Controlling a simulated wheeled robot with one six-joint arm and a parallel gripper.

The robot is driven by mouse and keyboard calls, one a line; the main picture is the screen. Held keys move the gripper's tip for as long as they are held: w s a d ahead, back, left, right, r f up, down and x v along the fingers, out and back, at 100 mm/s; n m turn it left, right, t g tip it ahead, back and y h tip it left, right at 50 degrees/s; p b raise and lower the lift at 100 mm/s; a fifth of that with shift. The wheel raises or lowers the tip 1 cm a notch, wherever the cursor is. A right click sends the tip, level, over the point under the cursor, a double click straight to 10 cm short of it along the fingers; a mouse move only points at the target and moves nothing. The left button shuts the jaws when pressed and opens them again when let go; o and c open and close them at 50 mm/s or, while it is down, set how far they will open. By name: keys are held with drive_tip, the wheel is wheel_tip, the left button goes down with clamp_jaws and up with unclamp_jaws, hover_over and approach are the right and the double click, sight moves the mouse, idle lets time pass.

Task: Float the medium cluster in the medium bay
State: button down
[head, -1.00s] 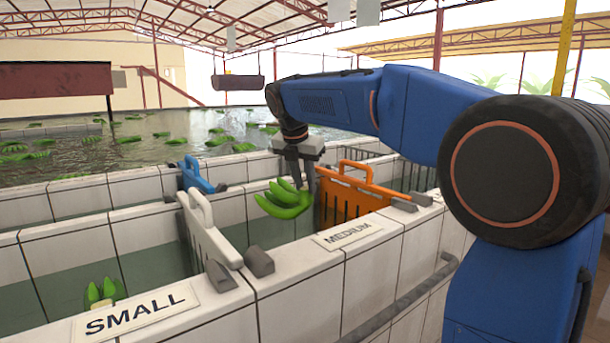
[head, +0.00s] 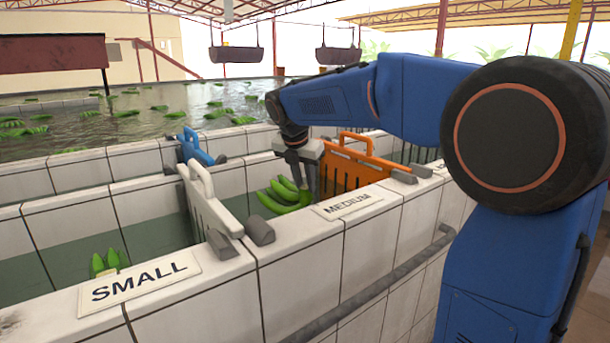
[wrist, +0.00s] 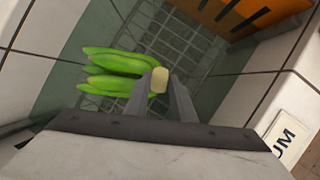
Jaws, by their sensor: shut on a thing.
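A green banana cluster (head: 285,193) hangs from my gripper (head: 302,180) inside the medium bay, low and close to the water. In the wrist view my gripper (wrist: 168,95) is shut on the pale crown of the cluster (wrist: 112,70), and the green fingers point left. The medium bay lies between a white gate and an orange gate, behind the MEDIUM label (head: 347,202). In the wrist view a grid (wrist: 180,40) shows under the water beyond the cluster. Whether the cluster's underside touches the water is hard to tell.
The white gate (head: 208,213) stands left of the cluster and the orange gate (head: 350,165) right of it. The tiled front wall (head: 295,270) is close in front. The small bay at left holds another green cluster (head: 105,262). A blue gate (head: 192,148) stands behind.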

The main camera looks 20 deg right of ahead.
drive_tip(key=shift+f, duration=4.7)
drive_tip(key=c, duration=1.4)
unclamp_jaws()
drive_tip(key=shift+c, duration=0.2)
wheel_tip(320, 180, up, 34)
hover_over(304, 206)
drive_tip(key=s+a, duration=0.4)
drive_tip(key=shift+s+f, duration=0.15)
drive_tip(key=shift+f, duration=0.05)
